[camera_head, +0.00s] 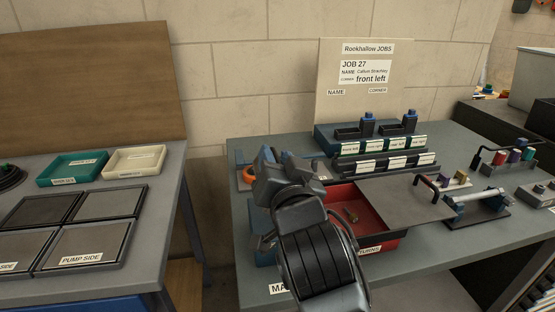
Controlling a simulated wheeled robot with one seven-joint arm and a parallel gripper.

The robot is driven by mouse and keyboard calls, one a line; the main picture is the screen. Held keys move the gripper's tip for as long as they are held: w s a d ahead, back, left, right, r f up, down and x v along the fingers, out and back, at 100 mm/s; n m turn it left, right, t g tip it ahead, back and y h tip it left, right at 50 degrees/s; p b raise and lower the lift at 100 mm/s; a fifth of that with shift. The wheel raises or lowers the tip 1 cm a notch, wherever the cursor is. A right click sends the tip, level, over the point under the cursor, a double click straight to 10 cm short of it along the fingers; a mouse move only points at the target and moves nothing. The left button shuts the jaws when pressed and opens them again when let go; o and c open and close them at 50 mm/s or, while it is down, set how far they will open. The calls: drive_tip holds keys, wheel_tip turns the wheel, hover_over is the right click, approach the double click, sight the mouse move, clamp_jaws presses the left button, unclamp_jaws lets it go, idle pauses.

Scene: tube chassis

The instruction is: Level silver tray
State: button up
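My gripper (267,165) is above the left part of the right-hand table, seen from behind. My arm hides its fingertips, so I cannot tell whether it is open or shut. No tray is clearly silver. On the left table are a teal tray (73,170), a cream tray (135,161) and several dark-framed grey panels (95,240).
A clamp-like fixture (478,205) stands at the right. A gap separates the tables.

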clamp_jaws()
drive_tip(key=shift+f, duration=0.1)
idle(0.4)
drive_tip(key=shift+s+a+f+n+b, duration=0.2)
drive_tip(key=shift+a+f+n+b, duration=0.35)
drive_tip(key=shift+a+f+n, duration=0.2)
drive_tip(key=shift+s+a+f+n+b, duration=0.15)
drive_tip(key=shift+a+f+n+b, duration=0.45)
drive_tip(key=shift+a+f+n, duration=0.15)
drive_tip(key=shift+s+a+f+n+b, duration=0.2)
drive_tip(key=shift+a+f+n+b, duration=0.4)
drive_tip(key=shift+n, duration=0.2)
drive_tip(key=shift+s+a+f+n+b, duration=0.1)
drive_tip(key=shift+a+f+n+b, duration=0.3)
drive_tip(key=shift+f+n, duration=0.25)
drive_tip(key=shift+s+a+f+n+b, duration=0.1)
drive_tip(key=shift+a+f+n+b, duration=0.25)
drive_tip(key=shift+f+n, duration=0.3)
drive_tip(key=shift+c, duration=0.7)
unclamp_jaws()
drive_tip(key=shift+o, duration=1)
drive_tip(key=shift+a+r, duration=0.1)
